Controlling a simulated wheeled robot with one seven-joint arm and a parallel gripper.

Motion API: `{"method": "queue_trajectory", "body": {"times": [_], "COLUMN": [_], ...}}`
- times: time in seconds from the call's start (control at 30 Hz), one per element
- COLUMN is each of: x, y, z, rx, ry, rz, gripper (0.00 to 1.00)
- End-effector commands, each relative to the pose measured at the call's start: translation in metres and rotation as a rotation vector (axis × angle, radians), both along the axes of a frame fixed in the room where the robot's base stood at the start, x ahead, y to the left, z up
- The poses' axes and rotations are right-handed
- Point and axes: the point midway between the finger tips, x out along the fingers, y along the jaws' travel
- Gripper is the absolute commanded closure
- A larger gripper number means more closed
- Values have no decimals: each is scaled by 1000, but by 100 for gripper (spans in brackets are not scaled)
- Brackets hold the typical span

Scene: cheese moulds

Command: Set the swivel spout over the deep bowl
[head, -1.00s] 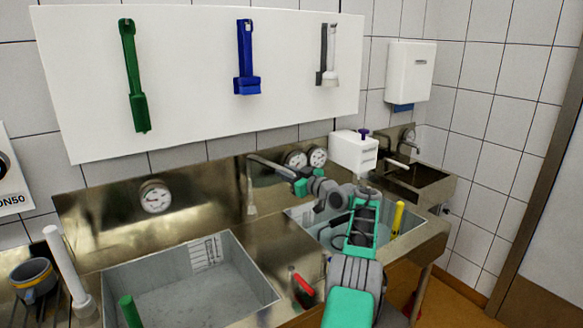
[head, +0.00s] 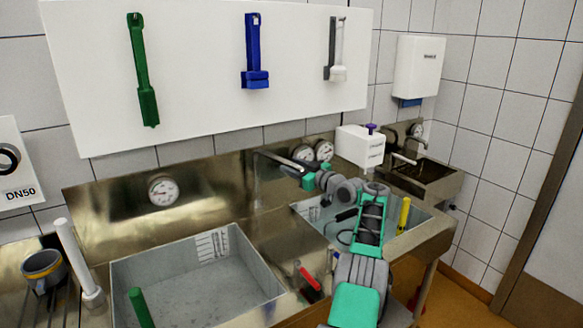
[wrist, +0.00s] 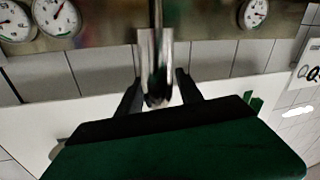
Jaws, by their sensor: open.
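The metal swivel spout (head: 278,159) reaches from its riser at the back wall toward the right, ending at my gripper. My gripper (head: 304,177) is at the spout's end, near the left edge of the right basin (head: 424,221). In the wrist view the dark fingers of my gripper (wrist: 158,82) are open, one on each side of the bright spout (wrist: 156,45); contact cannot be told. The large left basin (head: 262,262) has a level scale on its back wall. Which basin is the deep bowl, I cannot tell for sure.
A red-handled tool (head: 308,279) lies on the rim between the basins. A white pipe (head: 78,262) and grey mug (head: 44,270) are at left. Gauges (head: 163,190) line the back.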

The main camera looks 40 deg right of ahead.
Motion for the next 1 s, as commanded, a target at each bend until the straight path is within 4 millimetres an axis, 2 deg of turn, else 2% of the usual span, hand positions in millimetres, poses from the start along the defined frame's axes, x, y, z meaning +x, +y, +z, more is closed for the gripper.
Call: {"method": "queue_trajectory", "body": {"times": [0.17, 0.27, 0.63, 0.93, 1.0], "x": [-2, -10, -71, -77, -77], "y": [0, -1, 0, 1, 1], "z": [-1, -2, -2, 0, 0], "rx": [0, 0, 1, 1, 1], "ry": [1, 1, 0, 0, 0], "rz": [0, -2, 0, 3, 3], "gripper": [57, 57, 57, 57, 63]}}
